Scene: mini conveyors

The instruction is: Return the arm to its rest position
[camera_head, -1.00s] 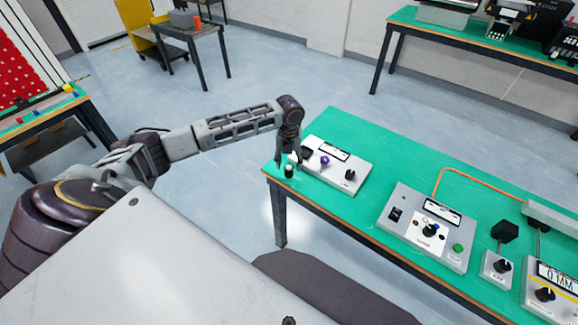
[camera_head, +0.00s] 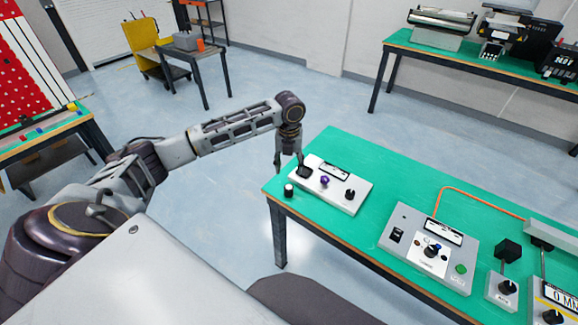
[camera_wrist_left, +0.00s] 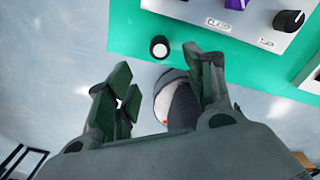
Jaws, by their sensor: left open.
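My left arm (camera_head: 235,128) reaches in from the left, its wrist bent down near the left end of the green table (camera_head: 345,226). My left gripper (camera_head: 289,163) points down and is open, with nothing between its fingertips. A small black cylinder (camera_head: 289,190) with a pale top stands on the table, apart from the gripper. In the left wrist view the fingers (camera_wrist_left: 160,78) are spread, and the cylinder (camera_wrist_left: 159,47) shows beyond them. My right gripper is out of view.
A second control box (camera_head: 405,222) with an orange cable (camera_head: 480,199) and smaller boxes stand farther right on the table. A back table (camera_head: 440,55) with machines, a small table (camera_head: 194,52) and a red-panelled bench (camera_head: 45,132) stand farther off. Open floor (camera_head: 220,220) lies left of the green table.

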